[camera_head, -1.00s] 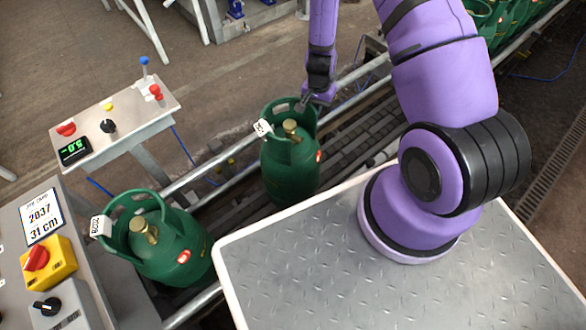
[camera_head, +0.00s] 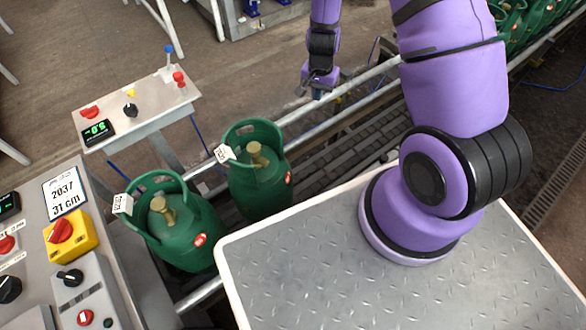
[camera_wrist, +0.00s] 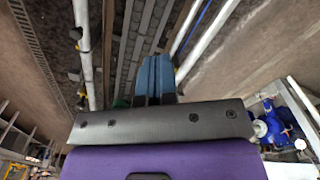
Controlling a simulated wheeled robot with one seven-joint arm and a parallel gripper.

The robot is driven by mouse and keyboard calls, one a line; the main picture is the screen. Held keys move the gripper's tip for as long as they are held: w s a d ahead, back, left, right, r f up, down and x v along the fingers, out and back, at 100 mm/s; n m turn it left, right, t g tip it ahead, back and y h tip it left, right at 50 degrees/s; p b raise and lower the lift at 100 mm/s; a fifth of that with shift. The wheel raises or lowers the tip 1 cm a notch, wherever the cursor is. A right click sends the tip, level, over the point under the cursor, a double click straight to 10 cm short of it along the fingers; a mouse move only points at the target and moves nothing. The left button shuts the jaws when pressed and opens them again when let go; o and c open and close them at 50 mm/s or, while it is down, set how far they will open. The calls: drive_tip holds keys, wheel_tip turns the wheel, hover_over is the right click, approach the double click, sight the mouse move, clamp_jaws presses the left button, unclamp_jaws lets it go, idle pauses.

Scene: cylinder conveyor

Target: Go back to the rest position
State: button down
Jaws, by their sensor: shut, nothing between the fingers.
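My gripper (camera_head: 317,92) is at the top middle of the head view, above the conveyor's far rail, and holds nothing. In the wrist view its blue fingers (camera_wrist: 155,76) are together, with the conveyor behind them. Two green gas cylinders stand upright on the conveyor. The nearer cylinder (camera_head: 185,235) is at the lower left and the other cylinder (camera_head: 262,185) stands just behind it to the right. Each has a brass valve and a white tag. My gripper is apart from both, beyond and to the right of the farther one.
A control panel (camera_head: 140,118) with buttons and a small display stands beyond the conveyor. Another console (camera_head: 90,265) with a yellow switch box is at the left edge. Several green cylinders (camera_head: 515,25) are at the top right. Metal rails (camera_head: 340,95) border the conveyor.

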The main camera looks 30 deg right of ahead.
drive_tip(key=s+a+r+n+t+y, duration=0.1)
drive_tip(key=s+a+r+n, duration=0.15)
drive_tip(key=r, duration=1.15)
drive_tip(key=s+a+r+n+t, duration=0.1)
drive_tip(key=a+r+n+t, duration=0.15)
drive_tip(key=r, duration=1.25)
drive_tip(key=s+r+n+t, duration=0.1)
drive_tip(key=s+r+n, duration=0.1)
drive_tip(key=s+r, duration=0.5)
drive_tip(key=s+r+n+h, duration=0.1)
drive_tip(key=s+r+n, duration=0.1)
drive_tip(key=s+r, duration=0.6)
drive_tip(key=s, duration=0.4)
drive_tip(key=shift+s+d+n+t, duration=0.15)
drive_tip(key=shift+s+n+t, duration=0.2)
drive_tip(key=shift+s+n, duration=0.05)
